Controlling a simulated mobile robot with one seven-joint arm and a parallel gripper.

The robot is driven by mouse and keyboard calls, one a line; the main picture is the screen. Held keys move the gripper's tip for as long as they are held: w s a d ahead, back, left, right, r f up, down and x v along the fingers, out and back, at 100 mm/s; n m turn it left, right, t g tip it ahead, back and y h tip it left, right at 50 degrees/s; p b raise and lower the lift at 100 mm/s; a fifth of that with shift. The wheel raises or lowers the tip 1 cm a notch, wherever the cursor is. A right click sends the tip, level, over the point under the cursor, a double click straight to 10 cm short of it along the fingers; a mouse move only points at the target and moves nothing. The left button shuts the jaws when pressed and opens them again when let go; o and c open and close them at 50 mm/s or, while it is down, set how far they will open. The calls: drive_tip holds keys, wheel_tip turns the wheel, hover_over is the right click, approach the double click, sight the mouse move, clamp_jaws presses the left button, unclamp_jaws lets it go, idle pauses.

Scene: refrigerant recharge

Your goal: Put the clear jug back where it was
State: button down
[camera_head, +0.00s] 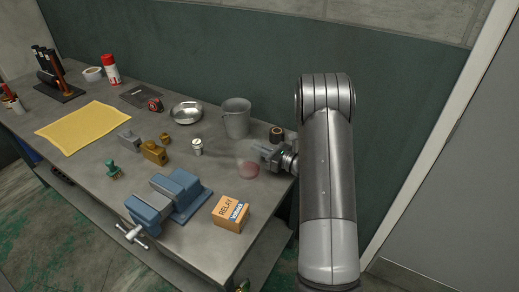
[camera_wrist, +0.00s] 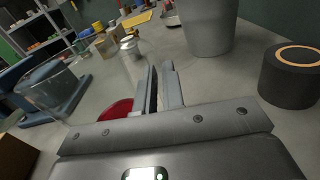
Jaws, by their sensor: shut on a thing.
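The clear jug (camera_head: 245,153) is see-through and faint in the head view, near the table's right end. In the wrist view the jug (camera_wrist: 55,90) shows as a glass outline left of the fingers. My gripper (camera_head: 260,155) is shut on the jug; in the wrist view the fingers (camera_wrist: 160,70) are close together, and the exact grip point is hard to make out. A round red pad (camera_head: 248,171) lies on the table below the jug; it also shows in the wrist view (camera_wrist: 113,112), partly hidden by my gripper. Whether the jug touches it I cannot tell.
A grey bucket (camera_head: 236,120) and a dark tape roll (camera_head: 277,134) stand behind my gripper. A blue vise (camera_head: 165,200) and a relay box (camera_head: 228,214) are in front. A small weight (camera_head: 197,147) and metal bowl (camera_head: 186,113) lie left.

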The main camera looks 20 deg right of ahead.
drive_tip(key=c, duration=1.5)
unclamp_jaws()
drive_tip(key=shift+c, duration=0.2)
drive_tip(key=v, duration=1)
drive_tip(key=shift+s+d, duration=0.25)
drive_tip(key=shift+d, duration=0.1)
drive_tip(key=shift+s+d, duration=0.25)
drive_tip(key=shift+s, duration=0.2)
drive_tip(key=s+a+r+n+g, duration=1.1)
drive_tip(key=s+a+r+n, duration=0.25)
drive_tip(key=a, duration=0.25)
drive_tip(key=s+d+r+n+t+h, duration=0.1)
drive_tip(key=s+r+n+h, duration=0.2)
drive_tip(key=s+n+h, duration=0.3)
drive_tip(key=s+d+r+n+t+h, duration=0.2)
drive_tip(key=s+r+n+h, duration=0.2)
drive_tip(key=s+n+h, duration=0.2)
drive_tip(key=shift+s+d+r+n, duration=0.3)
drive_tip(key=shift+s+n, duration=0.95)
drive_tip(key=shift+s, duration=0.35)
